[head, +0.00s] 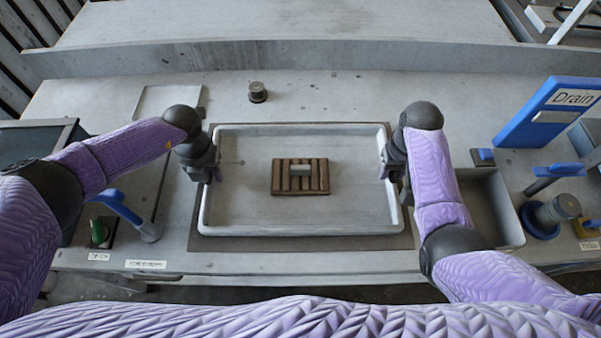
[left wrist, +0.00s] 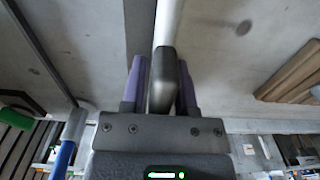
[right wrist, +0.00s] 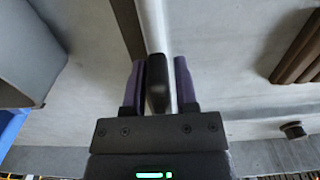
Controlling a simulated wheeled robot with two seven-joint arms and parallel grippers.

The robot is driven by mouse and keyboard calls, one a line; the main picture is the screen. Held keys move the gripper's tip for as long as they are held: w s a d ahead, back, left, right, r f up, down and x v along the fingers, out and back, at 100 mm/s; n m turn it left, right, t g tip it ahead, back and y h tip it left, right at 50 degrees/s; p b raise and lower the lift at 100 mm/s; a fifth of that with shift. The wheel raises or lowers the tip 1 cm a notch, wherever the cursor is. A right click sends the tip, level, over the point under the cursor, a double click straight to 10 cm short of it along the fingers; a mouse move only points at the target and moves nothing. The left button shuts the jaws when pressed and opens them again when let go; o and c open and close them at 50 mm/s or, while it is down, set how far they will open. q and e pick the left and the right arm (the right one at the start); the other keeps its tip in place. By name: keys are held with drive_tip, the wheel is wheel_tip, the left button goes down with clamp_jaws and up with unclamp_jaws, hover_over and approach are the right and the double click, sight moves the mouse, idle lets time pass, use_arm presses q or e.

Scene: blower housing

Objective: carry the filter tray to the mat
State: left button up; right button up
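The filter tray (head: 300,229) is a wide, pale, shallow tray in the middle of the head view, looking level. A brown slatted block (head: 317,186) with a light grey piece on top lies inside it. A flat dark mat-like sheet (head: 300,244) shows around the tray's edges; I cannot tell whether the tray touches it. My left gripper (left wrist: 161,80) is at the tray's left wall, its fingers close on both sides of a dark handle (left wrist: 162,85). My right gripper (right wrist: 160,80) is at the right wall, its fingers close around a matching dark handle (right wrist: 157,88).
A small dark knob (head: 258,92) stands behind the tray. A grey bin (head: 492,205) is right of my right arm. A blue Drain sign (head: 548,112) and blue-handled fittings (head: 556,171) stand further right. A blue lever (head: 120,207) is at the left front.

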use_arm(q)
clamp_jaws()
use_arm(e)
clamp_jaws()
use_arm(q)
drive_tip(key=shift+r, duration=0.1)
use_arm(e)
drive_tip(key=shift+r, duration=0.1)
idle(0.7)
